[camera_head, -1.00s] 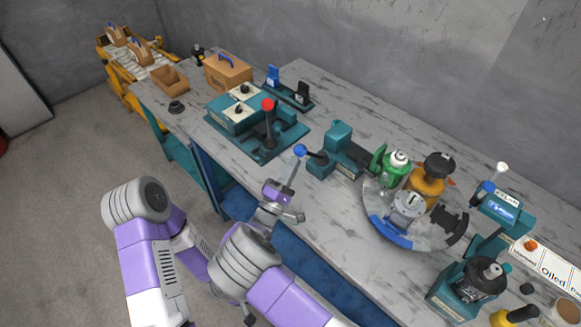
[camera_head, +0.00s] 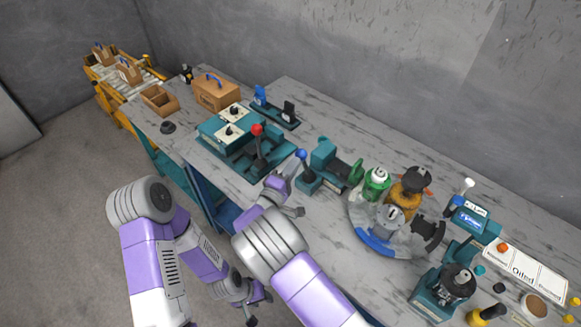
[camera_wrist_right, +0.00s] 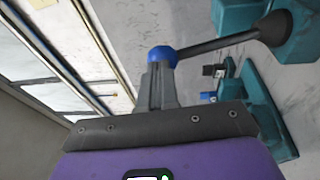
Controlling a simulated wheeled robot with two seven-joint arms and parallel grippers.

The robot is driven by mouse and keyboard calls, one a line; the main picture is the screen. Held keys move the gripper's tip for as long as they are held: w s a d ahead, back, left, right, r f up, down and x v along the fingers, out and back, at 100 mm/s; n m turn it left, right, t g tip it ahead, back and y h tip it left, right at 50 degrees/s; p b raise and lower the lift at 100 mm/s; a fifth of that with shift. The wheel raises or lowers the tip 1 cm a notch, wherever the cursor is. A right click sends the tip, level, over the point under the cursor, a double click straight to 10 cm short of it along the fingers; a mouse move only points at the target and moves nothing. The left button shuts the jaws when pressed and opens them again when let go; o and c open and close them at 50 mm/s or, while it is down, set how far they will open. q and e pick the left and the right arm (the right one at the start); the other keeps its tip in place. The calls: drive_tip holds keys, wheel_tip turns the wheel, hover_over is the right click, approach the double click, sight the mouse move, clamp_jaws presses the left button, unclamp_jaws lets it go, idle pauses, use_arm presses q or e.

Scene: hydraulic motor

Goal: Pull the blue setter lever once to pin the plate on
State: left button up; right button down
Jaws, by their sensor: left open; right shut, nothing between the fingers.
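The blue-knobbed setter lever (camera_head: 305,167) stands nearly upright on its teal base, behind the purple right gripper (camera_head: 291,168). In the right wrist view, the closed fingers (camera_wrist_right: 160,70) end at the blue ball knob (camera_wrist_right: 161,56), with nothing between them; whether they touch it I cannot tell. The dark lever shaft runs from the knob to the right into teal housing. The teal setter machine (camera_head: 328,160) stands beside a turntable (camera_head: 375,245). My left gripper (camera_head: 256,303) is open, low in front of the bench. The plate cannot be made out.
A red-knobbed lever (camera_head: 257,130) stands on a teal fixture to the left of the setter. Green, orange and grey parts sit on the turntable. A teal press (camera_head: 445,290) is at lower right. Bare bench (camera_head: 325,215) lies in front of the setter.

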drive_tip(key=w+d+r+g+p, duration=0.1)
drive_tip(key=p, duration=0.2)
drive_tip(key=w+d+r+g+y+p, duration=0.1)
drive_tip(key=w+d+p, duration=0.1)
drive_tip(key=shift+w+r+m+g+p, duration=0.1)
drive_tip(key=shift+r+m+g+p, duration=0.2)
drive_tip(key=shift+p, duration=0.1)
drive_tip(key=shift+w+d+g+y+p, duration=0.35)
drive_tip(key=shift+w+g+y+p, duration=0.15)
drive_tip(key=shift+p, duration=0.3)
drive_tip(key=shift+s+a+r+p, duration=0.15)
drive_tip(key=shift+s+p, duration=0.15)
drive_tip(key=shift+p, duration=0.15)
drive_tip(key=f+p+v, duration=0.1)
drive_tip(key=p+v, duration=0.1)
drive_tip(key=v, duration=0.1)
approach(305, 153)
drive_tip(key=v, duration=0.4)
drive_tip(key=shift+w+b, duration=0.1)
drive_tip(key=shift+b, duration=0.3)
